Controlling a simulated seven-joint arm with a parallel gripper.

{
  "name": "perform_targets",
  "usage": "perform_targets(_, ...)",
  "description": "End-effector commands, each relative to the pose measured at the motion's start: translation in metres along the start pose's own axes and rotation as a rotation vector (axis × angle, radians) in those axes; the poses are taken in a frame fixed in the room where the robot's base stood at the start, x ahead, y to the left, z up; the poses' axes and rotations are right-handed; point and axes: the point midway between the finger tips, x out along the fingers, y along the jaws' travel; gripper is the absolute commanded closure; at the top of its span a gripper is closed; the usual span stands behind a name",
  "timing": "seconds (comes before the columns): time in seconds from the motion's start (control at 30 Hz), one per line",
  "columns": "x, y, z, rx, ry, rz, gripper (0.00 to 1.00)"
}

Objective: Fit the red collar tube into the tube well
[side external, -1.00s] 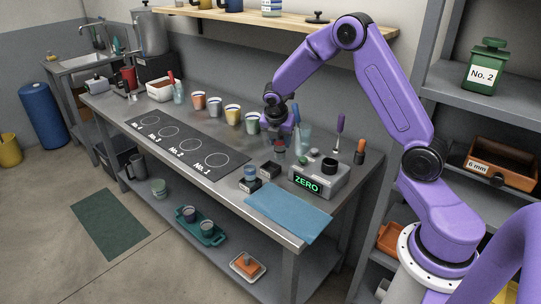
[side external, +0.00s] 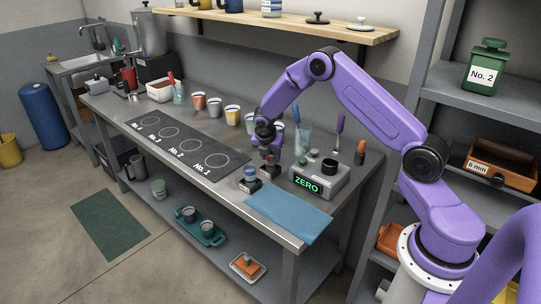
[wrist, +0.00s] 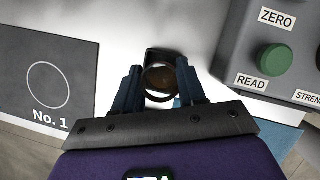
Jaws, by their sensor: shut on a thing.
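My gripper (side external: 268,149) is low over the bench, pointing down. In the wrist view its two dark fingers (wrist: 160,92) are closed around the red collar tube (wrist: 158,82), seen from above as a dark brown round top. The tube well (side external: 269,173) is a small black block on the bench directly beneath; in the wrist view its dark square edge (wrist: 160,53) shows just behind the tube. The tube is upright at or just above the well. The gripper hides its lower end, so I cannot tell whether it is inside.
A second black block holding a blue-collared tube (side external: 250,174) stands close by, to the front left. The grey meter reading ZERO (side external: 318,180) is to the right. A blue cloth (side external: 287,213) lies in front. Several cups stand behind, left of the arm.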

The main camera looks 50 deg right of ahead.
Motion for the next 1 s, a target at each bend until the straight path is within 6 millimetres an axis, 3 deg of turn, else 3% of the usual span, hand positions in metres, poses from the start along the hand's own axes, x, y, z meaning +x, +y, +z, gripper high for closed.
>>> perform_targets(0.37,0.0032,0.0000,-0.0013,0.000,0.000,0.000,0.91)
perform_targets(0.4,0.0039,-0.0001,-0.0015,0.000,0.000,0.000,0.56)
perform_targets(0.47,0.0036,-0.0001,-0.0014,0.001,0.000,0.000,0.37)
perform_targets(0.5,0.0035,-0.0001,-0.0014,0.000,0.000,0.000,0.34)
perform_targets(0.97,0.0040,-0.0007,-0.0013,0.001,0.000,-0.001,0.34)
perform_targets(1.0,-0.0036,0.0007,-0.0015,0.000,-0.001,0.002,0.34)
